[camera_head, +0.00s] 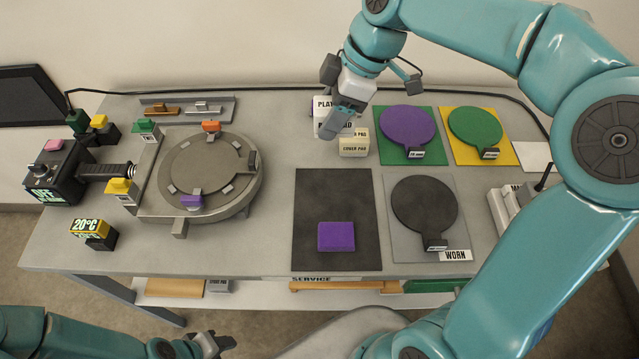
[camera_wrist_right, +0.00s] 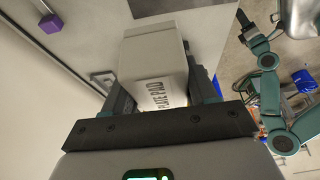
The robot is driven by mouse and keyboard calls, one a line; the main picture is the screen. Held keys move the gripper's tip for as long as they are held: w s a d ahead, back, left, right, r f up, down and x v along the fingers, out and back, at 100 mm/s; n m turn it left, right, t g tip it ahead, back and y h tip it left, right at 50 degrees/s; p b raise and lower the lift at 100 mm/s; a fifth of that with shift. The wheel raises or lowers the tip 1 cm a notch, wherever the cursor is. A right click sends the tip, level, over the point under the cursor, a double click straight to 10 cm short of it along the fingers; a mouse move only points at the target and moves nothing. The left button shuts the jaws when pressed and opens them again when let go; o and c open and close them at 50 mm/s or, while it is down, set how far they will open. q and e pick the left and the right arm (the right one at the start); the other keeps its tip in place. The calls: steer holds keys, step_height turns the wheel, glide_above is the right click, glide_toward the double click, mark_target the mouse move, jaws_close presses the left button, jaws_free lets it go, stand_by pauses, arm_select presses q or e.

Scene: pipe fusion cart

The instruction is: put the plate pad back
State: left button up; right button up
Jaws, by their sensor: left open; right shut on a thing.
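The plate pad (camera_wrist_right: 156,62) is a pale block with "PLATE PAD" lettering, held between the fingers of my right gripper (camera_wrist_right: 163,88) in the right wrist view. In the head view the right gripper (camera_head: 345,118) is at the back middle of the table, in front of the plate pad (camera_head: 322,104) and hiding much of it. A cream cover pad block (camera_head: 354,147) stands just in front and to the right. I cannot tell whether the plate pad touches the table. My left gripper (camera_head: 213,345) is open and empty, low and in front of the table.
A round grey heater fixture (camera_head: 205,175) fills the left of the table. A dark mat (camera_head: 335,205) bears a purple block (camera_head: 336,237). Purple (camera_head: 407,127), green (camera_head: 475,130) and black (camera_head: 424,203) paddles lie to the right. A tool rack (camera_head: 186,108) stands at the back left.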

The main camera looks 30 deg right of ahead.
glide_above(325, 189)
steer(key=s+d, duration=0.1)
step_height(325, 189, down, 14)
steer(key=shift+s+d+f, duration=0.1)
steer(key=shift+f, duration=2.7)
steer(key=shift+f, duration=0.2)
steer(key=o, duration=0.9)
steer(key=shift+w, duration=0.2)
steer(key=shift+o, duration=0.2)
steer(key=shift+r, duration=0.1)
